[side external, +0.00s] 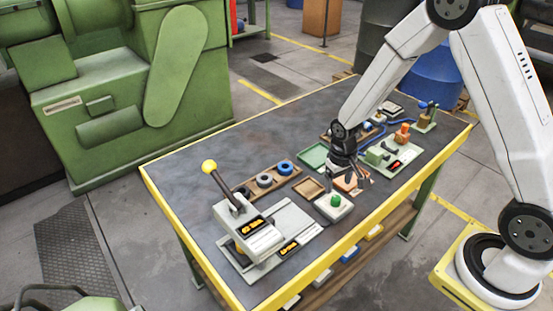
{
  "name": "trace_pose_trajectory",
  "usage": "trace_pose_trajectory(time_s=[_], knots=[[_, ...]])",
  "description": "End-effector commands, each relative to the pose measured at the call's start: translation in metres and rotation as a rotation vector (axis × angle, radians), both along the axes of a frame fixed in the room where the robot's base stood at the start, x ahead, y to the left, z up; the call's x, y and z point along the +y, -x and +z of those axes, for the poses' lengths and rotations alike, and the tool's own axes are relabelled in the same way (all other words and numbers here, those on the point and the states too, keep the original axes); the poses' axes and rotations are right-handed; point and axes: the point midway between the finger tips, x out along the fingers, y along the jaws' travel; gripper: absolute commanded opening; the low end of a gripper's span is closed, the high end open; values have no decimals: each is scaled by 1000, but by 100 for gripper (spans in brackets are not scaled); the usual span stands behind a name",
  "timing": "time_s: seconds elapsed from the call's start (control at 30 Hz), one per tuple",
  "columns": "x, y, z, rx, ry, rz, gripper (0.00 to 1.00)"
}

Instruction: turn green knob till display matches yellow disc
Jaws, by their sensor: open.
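A round green knob (335,200) sits on a small pale box (333,208) near the table's front edge. My gripper (349,183) is open, just above and behind the knob, over a small orange-topped block (346,184). I cannot tell whether it touches that block; it is apart from the knob. A dark display with orange characters (250,227) is on the grey lever machine, and a similar display (289,248) is on its base plate. A small red-lit display (395,166) is at the right. I cannot make out a yellow disc or read any display.
The lever with a yellow ball (209,166) stands up at the left. A wooden tray with dark, grey and blue rings (264,180), a green tray (313,157) and a brown tray (309,189) lie nearby. Several small devices crowd the right. The table's back left is clear.

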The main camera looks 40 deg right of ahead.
Motion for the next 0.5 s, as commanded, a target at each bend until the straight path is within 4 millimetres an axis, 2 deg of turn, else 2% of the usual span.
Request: trace_pose_trajectory(time_s=[0.3,0.5], knots=[[-2,1,-35,3,-1,0,78],[-2,1,-51,1,0,0,78]])
